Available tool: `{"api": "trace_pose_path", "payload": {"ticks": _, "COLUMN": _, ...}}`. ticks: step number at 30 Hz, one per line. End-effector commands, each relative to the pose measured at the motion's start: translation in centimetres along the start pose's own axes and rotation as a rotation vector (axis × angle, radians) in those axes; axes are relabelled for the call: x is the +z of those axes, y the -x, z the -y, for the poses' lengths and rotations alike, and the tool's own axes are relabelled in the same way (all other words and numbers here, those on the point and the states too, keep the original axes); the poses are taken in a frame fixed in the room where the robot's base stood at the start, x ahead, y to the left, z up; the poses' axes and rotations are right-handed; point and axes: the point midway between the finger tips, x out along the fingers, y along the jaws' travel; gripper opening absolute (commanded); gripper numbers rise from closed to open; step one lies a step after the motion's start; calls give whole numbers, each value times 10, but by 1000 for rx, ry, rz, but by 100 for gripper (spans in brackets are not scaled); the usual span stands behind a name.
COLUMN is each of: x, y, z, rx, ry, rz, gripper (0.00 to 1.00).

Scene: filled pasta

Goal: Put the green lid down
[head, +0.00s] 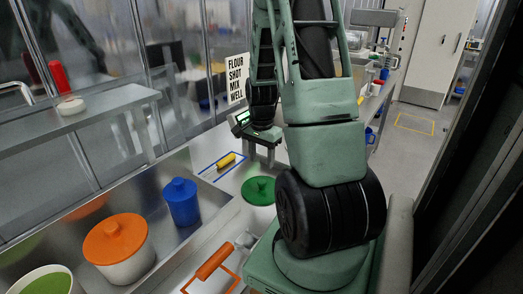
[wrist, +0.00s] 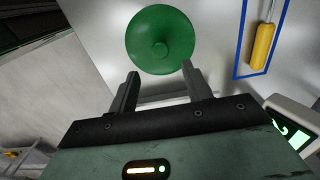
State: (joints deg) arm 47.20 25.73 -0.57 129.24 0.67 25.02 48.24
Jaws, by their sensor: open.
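The green lid (head: 259,190) is a round disc with a small knob. It lies on the light counter, right of the blue jar in the head view. In the wrist view the green lid (wrist: 160,40) is just beyond my fingertips, knob facing the camera. My gripper (wrist: 157,72) is open, with nothing between its fingers. In the head view my gripper (head: 262,152) is above the counter behind the lid, partly hidden by my arm.
A yellow-handled tool (wrist: 263,45) lies inside a blue outline. A blue jar (head: 181,203), a white pot with an orange lid (head: 117,240), a green-filled bowl (head: 45,281) and an orange-handled tool (head: 213,263) stand or lie at left and front.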

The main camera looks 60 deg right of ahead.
Motion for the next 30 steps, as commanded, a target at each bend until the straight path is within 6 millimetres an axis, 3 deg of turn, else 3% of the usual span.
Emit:
{"api": "trace_pose_path", "payload": {"ticks": 6, "x": 0, "y": 28, "z": 1, "rx": -2, "ry": 1, "rz": -2, "gripper": 49}}
{"api": "trace_pose_path", "payload": {"ticks": 14, "x": 0, "y": 36, "z": 0, "rx": 0, "ry": 0, "rz": 0, "gripper": 49}}
{"api": "trace_pose_path", "payload": {"ticks": 17, "x": 10, "y": 38, "z": 6, "rx": -3, "ry": 42, "rz": 2, "gripper": 49}}
{"api": "trace_pose_path", "payload": {"ticks": 20, "x": 47, "y": 45, "z": 24, "rx": -14, "ry": 191, "rz": 10, "gripper": 49}}
{"api": "trace_pose_path", "payload": {"ticks": 23, "x": 115, "y": 56, "z": 44, "rx": -29, "ry": 453, "rz": 23, "gripper": 49}}
{"api": "trace_pose_path", "payload": {"ticks": 24, "x": 147, "y": 61, "z": 48, "rx": -36, "ry": 581, "rz": 29, "gripper": 49}}
{"api": "trace_pose_path", "payload": {"ticks": 27, "x": 226, "y": 73, "z": 46, "rx": -48, "ry": 908, "rz": 40, "gripper": 49}}
{"api": "trace_pose_path", "payload": {"ticks": 30, "x": 299, "y": 83, "z": 24, "rx": -57, "ry": 1233, "rz": 48, "gripper": 49}}
